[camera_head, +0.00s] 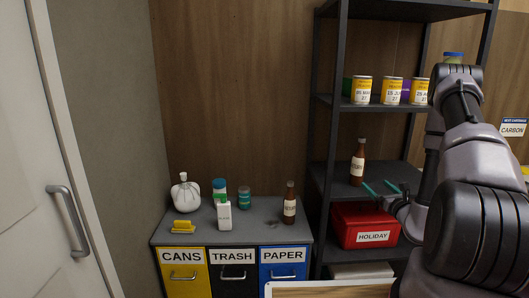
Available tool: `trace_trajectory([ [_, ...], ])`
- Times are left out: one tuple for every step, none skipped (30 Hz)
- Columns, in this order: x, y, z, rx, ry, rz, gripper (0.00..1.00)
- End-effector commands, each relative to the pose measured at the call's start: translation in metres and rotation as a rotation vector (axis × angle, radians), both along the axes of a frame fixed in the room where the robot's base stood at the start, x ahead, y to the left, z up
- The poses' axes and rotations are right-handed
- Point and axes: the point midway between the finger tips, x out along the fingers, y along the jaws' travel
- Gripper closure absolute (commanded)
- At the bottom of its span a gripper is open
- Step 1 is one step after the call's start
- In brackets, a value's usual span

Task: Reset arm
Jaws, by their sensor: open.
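My arm (475,200) fills the right side of the head view, bent at the elbow, with its upper part raised in front of the shelf rack. My gripper (380,187) is low in front of the rack, with two teal fingertips spread apart. It is open, and nothing shows between the fingers. In the picture it lies just above the red box (368,228) marked HOLIDAY and right of a brown bottle (358,163). I cannot tell its distance from them. Part of the gripper body is hidden by my arm.
A dark rack (322,125) holds several cans (390,91). A white door (40,160) stands left.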

Motion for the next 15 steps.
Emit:
trace_trajectory([
  [0.003, 0.006, 0.008, -0.004, -0.011, 0.026, 0.00],
  [0.004, 0.010, 0.013, -0.005, -0.017, 0.043, 0.00],
  [0.006, 0.015, 0.020, -0.008, -0.025, 0.067, 0.00],
  [0.007, 0.019, 0.025, -0.009, -0.030, 0.086, 0.00],
  [0.008, 0.024, 0.032, -0.013, -0.039, 0.109, 0.00],
  [0.010, 0.031, 0.040, -0.018, -0.047, 0.139, 0.00],
  [0.011, 0.037, 0.048, -0.021, -0.056, 0.165, 0.00],
  [0.011, 0.043, 0.055, -0.025, -0.063, 0.192, 0.00],
  [0.012, 0.051, 0.065, -0.032, -0.074, 0.230, 0.00],
  [0.012, 0.058, 0.073, -0.039, -0.082, 0.260, 0.00],
  [0.012, 0.065, 0.082, -0.045, -0.091, 0.292, 0.00],
  [0.011, 0.076, 0.093, -0.056, -0.103, 0.339, 0.00],
  [0.010, 0.084, 0.103, -0.065, -0.112, 0.375, 0.00],
  [0.008, 0.094, 0.113, -0.077, -0.120, 0.416, 0.00],
  [0.005, 0.107, 0.127, -0.095, -0.134, 0.475, 0.00],
])
